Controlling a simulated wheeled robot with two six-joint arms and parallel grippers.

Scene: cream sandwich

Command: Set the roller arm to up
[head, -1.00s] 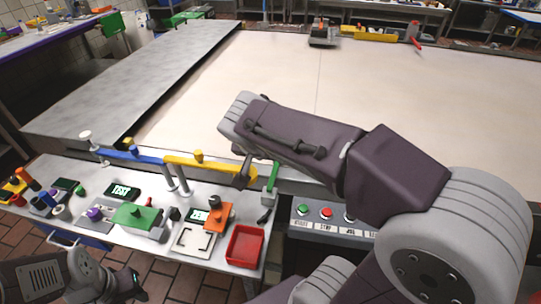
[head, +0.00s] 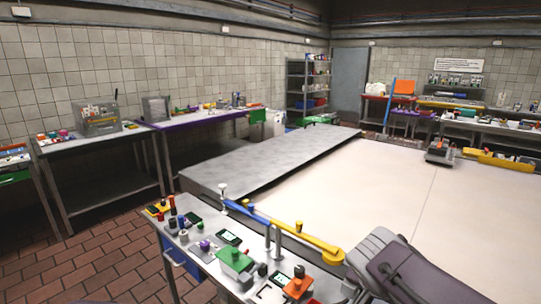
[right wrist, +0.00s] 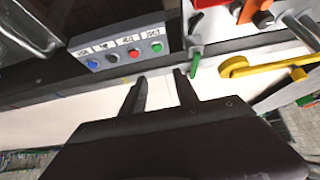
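A blue bar (head: 245,211) and a yellow bar (head: 305,239) run end to end on posts between the small work table and the large pale belt. They look roughly level. I cannot tell which part is the roller arm. The yellow bar also shows at the right of the right wrist view (right wrist: 265,65), with a green upright handle (right wrist: 195,62) left of it. My right gripper (right wrist: 160,76) is open and empty over the belt, apart from both. In the head view my right arm covers the lower right and its fingertips are hidden. My left gripper is out of view.
A button panel (right wrist: 120,47) borders the belt, left of the green handle. The small table holds a green block (head: 235,259) and an orange block (head: 298,288). The belt (head: 370,190) is largely clear.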

